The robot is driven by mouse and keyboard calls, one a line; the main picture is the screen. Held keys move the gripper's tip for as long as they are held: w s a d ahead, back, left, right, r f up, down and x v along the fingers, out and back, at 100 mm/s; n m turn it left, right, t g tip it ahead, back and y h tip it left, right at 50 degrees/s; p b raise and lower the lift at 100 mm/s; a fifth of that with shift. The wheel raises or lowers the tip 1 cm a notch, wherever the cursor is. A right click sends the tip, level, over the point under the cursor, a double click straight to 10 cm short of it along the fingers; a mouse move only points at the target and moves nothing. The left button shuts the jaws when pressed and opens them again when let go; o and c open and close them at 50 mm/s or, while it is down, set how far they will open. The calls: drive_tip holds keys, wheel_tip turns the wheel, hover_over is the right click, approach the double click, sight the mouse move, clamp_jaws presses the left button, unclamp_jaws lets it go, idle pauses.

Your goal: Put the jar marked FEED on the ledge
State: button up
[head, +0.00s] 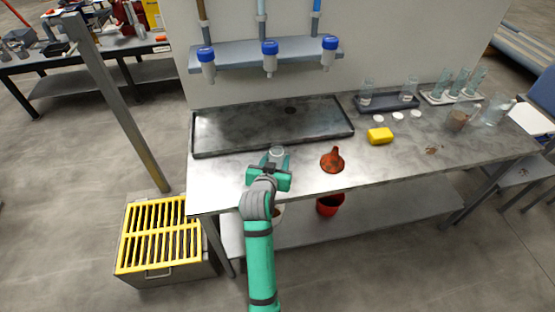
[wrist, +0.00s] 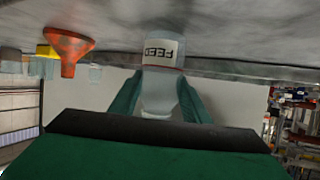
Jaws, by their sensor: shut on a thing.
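The FEED jar (wrist: 162,55) is clear with a white label, and the wrist view shows it upside down. My gripper (head: 274,165) is shut on the jar, with one green finger on each side of it. In the head view the jar (head: 277,152) shows just beyond the gripper, over the bench's front left part, close to the worktop; I cannot tell whether it touches. A grey-blue ledge (head: 235,56) runs along the white wall panel behind the bench, below three pipes.
Three blue-capped fittings (head: 270,48) line the ledge's front. A dark shallow tray (head: 345,133) lies behind the gripper. An orange-brown funnel (head: 332,160) and a yellow sponge (head: 380,136) sit to the right. A post (head: 118,95) stands left of the bench. Glassware racks (head: 388,103) stand back right.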

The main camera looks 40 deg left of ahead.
drive_tip(key=shift+s+a, duration=0.25)
drive_tip(key=shift+a, duration=0.05)
drive_tip(key=o, duration=1.2)
drive_tip(key=shift+f, duration=0.1)
drive_tip(key=shift+w, duration=0.1)
drive_tip(key=v, duration=1.2)
drive_tip(key=shift+d, duration=0.2)
